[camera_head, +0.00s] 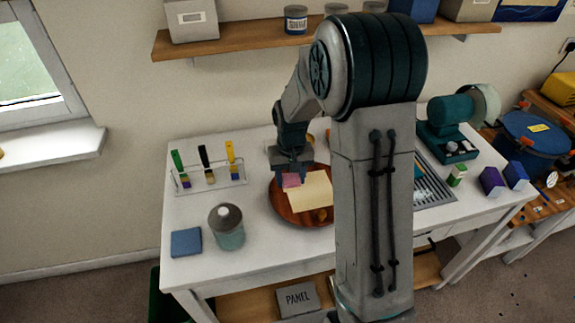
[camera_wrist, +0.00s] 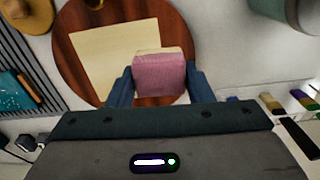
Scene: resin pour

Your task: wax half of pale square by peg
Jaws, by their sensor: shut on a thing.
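A pale square sheet (camera_head: 312,191) lies on a round brown board (camera_head: 277,207) on the white table; both also show in the wrist view, the sheet (camera_wrist: 103,60) and the board (camera_wrist: 68,22). My gripper (camera_head: 291,171) is shut on a pink block (camera_wrist: 159,76), one finger on each side. The block is at the sheet's far left edge, away from the peg. I cannot tell whether it touches the sheet.
A brush rack (camera_head: 210,178) stands at the far left, a grey-green jar (camera_head: 227,229) and a blue block (camera_head: 186,242) at the near left. A slatted grille (camera_head: 432,189), a teal machine (camera_head: 450,130) and small boxes (camera_head: 491,181) stand right. My arm hides the table's middle right.

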